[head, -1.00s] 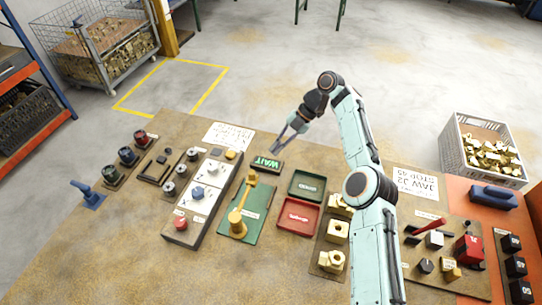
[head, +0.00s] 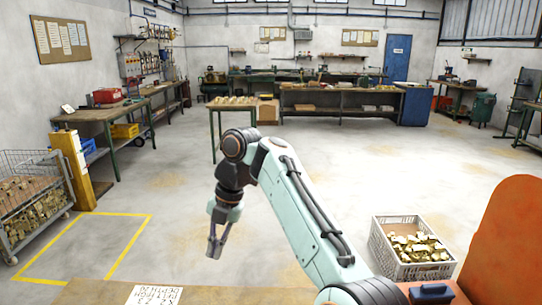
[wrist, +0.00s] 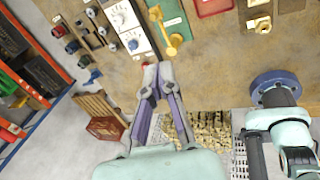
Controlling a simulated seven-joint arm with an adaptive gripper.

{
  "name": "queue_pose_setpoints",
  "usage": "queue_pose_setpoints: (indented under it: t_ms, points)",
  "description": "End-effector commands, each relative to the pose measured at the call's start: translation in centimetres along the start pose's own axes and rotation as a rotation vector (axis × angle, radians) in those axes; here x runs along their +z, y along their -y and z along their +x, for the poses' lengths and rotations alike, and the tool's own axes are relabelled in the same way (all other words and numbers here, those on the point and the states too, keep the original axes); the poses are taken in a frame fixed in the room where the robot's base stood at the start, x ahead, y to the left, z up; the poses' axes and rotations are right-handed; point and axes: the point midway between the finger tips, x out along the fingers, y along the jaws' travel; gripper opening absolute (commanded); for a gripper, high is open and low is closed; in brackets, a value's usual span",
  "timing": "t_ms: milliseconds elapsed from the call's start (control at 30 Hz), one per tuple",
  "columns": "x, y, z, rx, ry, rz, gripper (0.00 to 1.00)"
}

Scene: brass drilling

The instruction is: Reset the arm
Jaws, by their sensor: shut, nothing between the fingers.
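My arm reaches out over the bench in the head view, bent with the wrist hanging down. My gripper (head: 215,251) points down past the far edge of the bench (head: 75,291), with grey floor behind it. Its fingers are shut with nothing between them. In the wrist view the fingers (wrist: 157,70) point toward the bench top (wrist: 215,75).
A grey crate of brass parts (head: 376,242) stands on the floor at the right. An orange panel (head: 508,240) rises at the right edge. A wire cage (head: 68,193) and a yellow post (head: 73,170) stand at left. The middle floor is clear.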

Motion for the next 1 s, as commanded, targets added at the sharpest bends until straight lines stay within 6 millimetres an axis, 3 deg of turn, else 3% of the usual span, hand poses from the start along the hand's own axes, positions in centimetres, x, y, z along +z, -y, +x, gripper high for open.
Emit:
queue_pose_setpoints:
  t_ms: [33, 133, 233, 333, 467, 600, 700, 800, 1000]
  points:
    - [-1.8, 0.8, -2.0, -0.040, 0.044, 0.055, 0.00]
    - [-5.3, 3.3, -4.5, -0.102, 0.118, 0.252, 0.00]
    - [-9.1, 6.8, -5.9, -0.131, 0.192, 0.530, 0.00]
    - [-13.1, 11.0, -5.9, -0.123, 0.255, 0.883, 0.00]
    - [-18.1, 16.5, -3.7, -0.070, 0.298, 1.387, 0.00]
    - [-22.8, 21.4, 1.1, -0.022, 0.285, 1.950, 0.00]
    - [-25.4, 23.9, 5.2, -0.053, 0.261, 2.342, 0.00]
    - [-26.4, 24.9, 7.2, -0.066, 0.281, 2.618, 0.00]
    - [-25.6, 24.8, 7.1, 0.021, 0.309, 2.866, 0.00]
